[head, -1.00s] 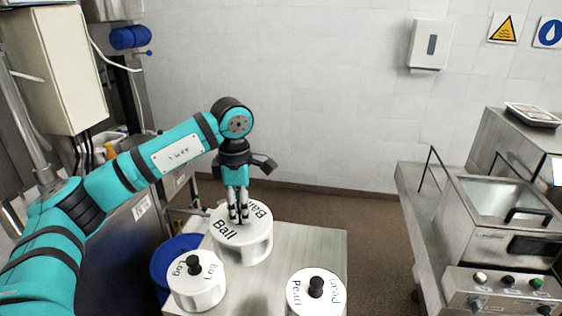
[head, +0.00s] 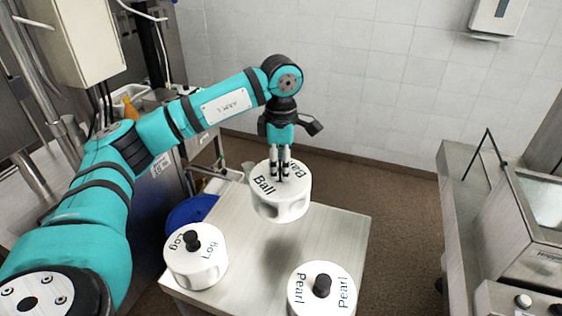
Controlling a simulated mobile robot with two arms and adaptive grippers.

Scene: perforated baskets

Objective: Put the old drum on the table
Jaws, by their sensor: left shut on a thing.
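A white round drum marked "Ball" (head: 281,207) hangs above the far part of the metal table (head: 235,250), with a soft shadow below it. My left gripper (head: 280,176) points down and is shut on the knob at the middle of its top; the fingers hide the knob. A white drum marked "Log" (head: 190,268) stands on the table's left side. A white drum marked "Pearl" (head: 345,294) stands at its near right. Both have black knobs. No drum is marked as old. My right gripper is not in view.
A blue round container (head: 188,212) is on the floor left of the table. A steel counter with an appliance (head: 520,245) stands at right, with floor between. The table's middle and right far corner are bare.

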